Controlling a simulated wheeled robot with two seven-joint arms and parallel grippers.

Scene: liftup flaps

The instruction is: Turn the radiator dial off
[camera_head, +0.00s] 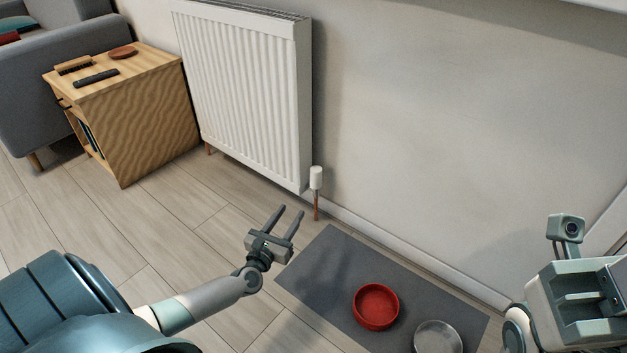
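The white ribbed radiator (245,95) hangs on the wall at the upper middle. Its dial (316,177) is a small white upright cylinder at the lower right corner, above a copper pipe. Any marks on the dial are too small to tell. My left gripper (291,210) is open and empty, with its two dark fingers spread and pointing up toward the radiator. In the picture it is below and left of the dial, apart from it. My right arm shows at the lower right edge, but its gripper fingers cannot be made out.
A grey mat (325,267) lies by the wall with a red bowl (376,306) and a metal bowl (438,337). A wooden side table (150,110) stands left of the radiator, beside a grey sofa (30,90). The floor between table and mat is clear.

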